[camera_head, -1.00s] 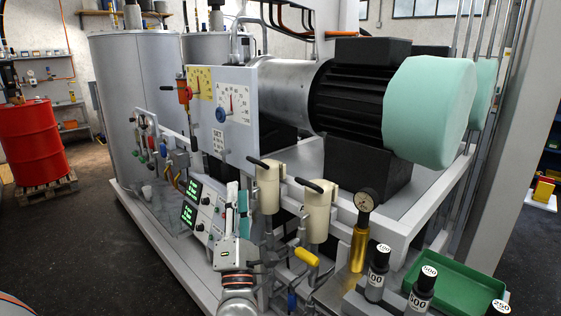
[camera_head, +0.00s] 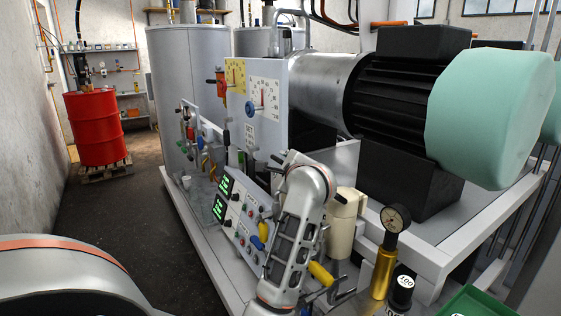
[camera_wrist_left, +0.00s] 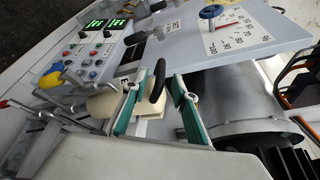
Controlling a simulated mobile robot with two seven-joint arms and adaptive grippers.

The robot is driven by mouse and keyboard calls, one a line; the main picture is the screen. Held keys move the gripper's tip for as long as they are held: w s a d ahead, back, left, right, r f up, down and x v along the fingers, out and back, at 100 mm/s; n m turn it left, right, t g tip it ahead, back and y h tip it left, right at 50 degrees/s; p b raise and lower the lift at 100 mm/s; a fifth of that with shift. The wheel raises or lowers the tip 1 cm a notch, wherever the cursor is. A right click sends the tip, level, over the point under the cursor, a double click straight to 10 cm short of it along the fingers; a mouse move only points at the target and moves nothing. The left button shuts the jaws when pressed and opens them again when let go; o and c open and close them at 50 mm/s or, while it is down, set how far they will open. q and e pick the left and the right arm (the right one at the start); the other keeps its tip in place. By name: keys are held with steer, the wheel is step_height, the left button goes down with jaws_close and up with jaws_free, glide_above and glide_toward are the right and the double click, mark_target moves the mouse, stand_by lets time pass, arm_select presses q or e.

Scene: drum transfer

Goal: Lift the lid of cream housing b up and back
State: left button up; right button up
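Two cream housings with black lid handles stand beside the gauge panel; I cannot read which is b. In the head view the right-hand housing (camera_head: 343,225) is in sight with its lid down. The other is mostly hidden behind my left arm; its black handle (camera_head: 279,157) shows. In the left wrist view a cream housing (camera_wrist_left: 103,104) has its black handle (camera_wrist_left: 157,82) between the teal fingers of my left gripper (camera_wrist_left: 158,107). The fingers are apart, one on each side; contact is unclear. In the head view the fingertips are hidden. My right gripper is not in view.
The gauge panel (camera_head: 258,105) and a control box with green displays (camera_head: 234,212) are close to the left arm. A brass gauge fitting (camera_head: 384,262), a yellow handle (camera_head: 321,274) and the big motor (camera_head: 400,120) crowd the right side.

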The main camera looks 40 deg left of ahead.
arm_select(q)
steer(key=shift+x, duration=1.85)
jaws_close()
steer(key=shift+w+r, duration=0.1)
steer(key=shift+w, duration=0.05)
